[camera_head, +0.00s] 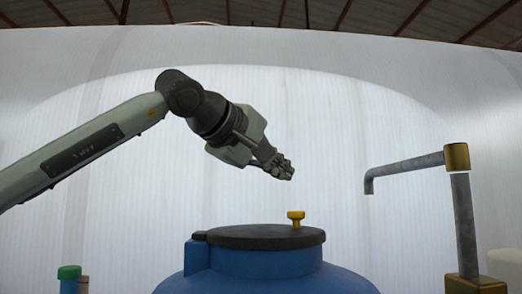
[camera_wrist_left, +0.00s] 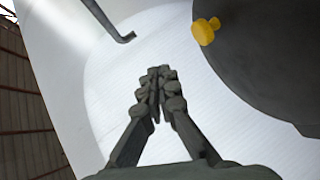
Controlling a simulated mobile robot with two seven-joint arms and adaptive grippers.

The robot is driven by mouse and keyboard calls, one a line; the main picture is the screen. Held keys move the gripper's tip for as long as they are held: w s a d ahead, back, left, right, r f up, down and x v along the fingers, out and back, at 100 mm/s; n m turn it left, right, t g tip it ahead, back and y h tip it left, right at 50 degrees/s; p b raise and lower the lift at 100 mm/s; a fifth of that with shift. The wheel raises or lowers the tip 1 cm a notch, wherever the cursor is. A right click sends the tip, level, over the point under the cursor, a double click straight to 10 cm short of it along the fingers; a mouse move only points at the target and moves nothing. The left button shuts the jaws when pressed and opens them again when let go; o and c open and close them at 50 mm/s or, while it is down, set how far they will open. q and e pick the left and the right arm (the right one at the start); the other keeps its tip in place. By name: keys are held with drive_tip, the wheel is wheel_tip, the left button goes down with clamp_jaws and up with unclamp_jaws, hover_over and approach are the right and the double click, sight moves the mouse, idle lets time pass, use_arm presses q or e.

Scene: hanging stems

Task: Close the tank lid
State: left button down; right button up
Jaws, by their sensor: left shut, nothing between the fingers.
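The tank (camera_head: 265,270) is a blue drum with a wide neck, low in the middle of the head view. Its dark lid (camera_head: 262,237) lies flat across the neck, with a yellow knob (camera_head: 296,217) standing up near its right end. My left gripper (camera_head: 285,172) is shut and empty, above the knob and a little to its left, apart from the lid. In the left wrist view the shut fingers (camera_wrist_left: 160,80) point up the picture; the dark lid (camera_wrist_left: 275,60) and yellow knob (camera_wrist_left: 205,30) are at upper right. My right gripper is not in view.
A grey pipe with brass fittings (camera_head: 457,157) stands to the right of the tank, its spout (camera_head: 400,171) reaching left. A container with a green cap (camera_head: 69,272) is at lower left. A pale translucent wall (camera_head: 330,110) is behind. The air around the gripper is clear.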

sight(296, 231)
use_arm(q)
drive_tip(key=d+f, duration=0.1)
drive_tip(key=f+y, duration=0.1)
drive_tip(key=f, duration=0.1)
drive_tip(key=shift+d+m+p, duration=0.3)
drive_tip(key=shift+d+m, duration=0.1)
drive_tip(key=shift+d+f+g, duration=0.2)
drive_tip(key=shift+f+g, duration=0.1)
drive_tip(key=shift+d+f+m+y, duration=0.15)
drive_tip(key=shift+f+y, duration=0.15)
drive_tip(key=shift+f, duration=0.15)
drive_tip(key=shift+d+f+m+y, duration=0.1)
drive_tip(key=shift+f+m+y, duration=0.05)
drive_tip(key=shift+f+y, duration=0.2)
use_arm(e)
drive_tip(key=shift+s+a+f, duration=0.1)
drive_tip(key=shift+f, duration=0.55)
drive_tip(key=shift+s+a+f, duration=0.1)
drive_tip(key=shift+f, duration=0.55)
use_arm(q)
drive_tip(key=shift+s+a+r, duration=0.1)
drive_tip(key=v, duration=1.1)
drive_tip(key=shift+s+a, duration=0.15)
drive_tip(key=shift+a, duration=0.1)
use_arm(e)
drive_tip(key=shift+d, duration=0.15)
